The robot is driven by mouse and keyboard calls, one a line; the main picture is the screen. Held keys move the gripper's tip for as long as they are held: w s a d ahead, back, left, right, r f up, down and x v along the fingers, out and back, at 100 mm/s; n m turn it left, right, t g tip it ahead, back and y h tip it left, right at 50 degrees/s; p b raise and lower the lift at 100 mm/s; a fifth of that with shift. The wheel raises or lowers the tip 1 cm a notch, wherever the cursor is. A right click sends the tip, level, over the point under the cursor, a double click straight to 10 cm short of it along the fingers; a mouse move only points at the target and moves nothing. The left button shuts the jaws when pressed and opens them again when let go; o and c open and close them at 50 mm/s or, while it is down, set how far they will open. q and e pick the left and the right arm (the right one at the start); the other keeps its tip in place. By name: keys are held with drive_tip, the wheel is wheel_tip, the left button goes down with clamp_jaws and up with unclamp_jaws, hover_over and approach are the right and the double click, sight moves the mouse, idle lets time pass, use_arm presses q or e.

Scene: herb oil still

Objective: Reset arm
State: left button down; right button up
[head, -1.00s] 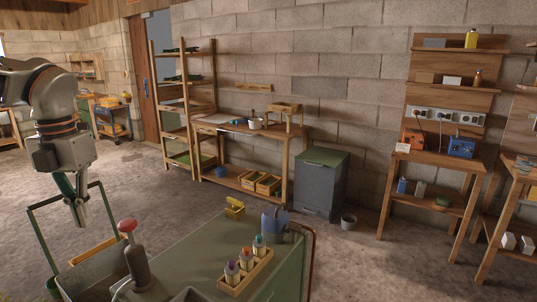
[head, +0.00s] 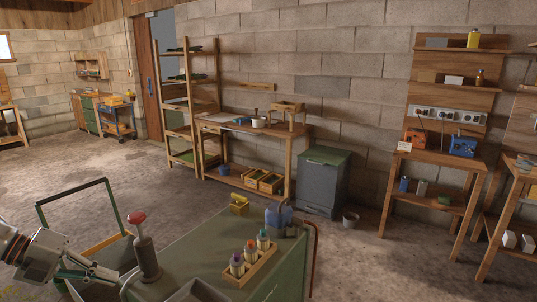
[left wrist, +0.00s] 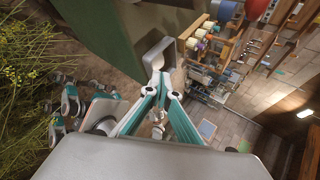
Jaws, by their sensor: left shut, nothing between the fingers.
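My left gripper (head: 105,274) is low at the lower left of the head view, beside the green cart (head: 190,245). Its teal and grey fingers are together with nothing between them. In the left wrist view the fingertips (left wrist: 160,80) also meet, in front of a small grey tray (left wrist: 157,52). I cannot tell whether they touch it. My right gripper does not show in the head view.
A grey cabinet (head: 321,182) stands behind.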

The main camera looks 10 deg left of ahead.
use_arm(q)
drive_tip(key=s+d+f+n+t+y, duration=0.25)
drive_tip(key=f+n+t, duration=0.25)
drive_tip(key=f+n, duration=0.4)
drive_tip(key=s+d+f+n+t+y, duration=0.15)
drive_tip(key=s+f+n+t, duration=0.35)
drive_tip(key=f, duration=0.6)
drive_tip(key=s+d+f+n+g+y, duration=0.1)
drive_tip(key=s+d+f+n+g, duration=0.1)
drive_tip(key=d+f+n, duration=0.4)
drive_tip(key=s+d+f+n+g+y, duration=0.1)
drive_tip(key=s+d+f+n, duration=0.3)
drive_tip(key=d, duration=0.8)
wheel_tip(320, 180, down, 2)
drive_tip(key=shift+s+d+n+g, duration=0.3)
drive_tip(key=shift+n+g, duration=0.2)
drive_tip(key=shift+n, duration=0.4)
drive_tip(key=shift+w, duration=0.1)
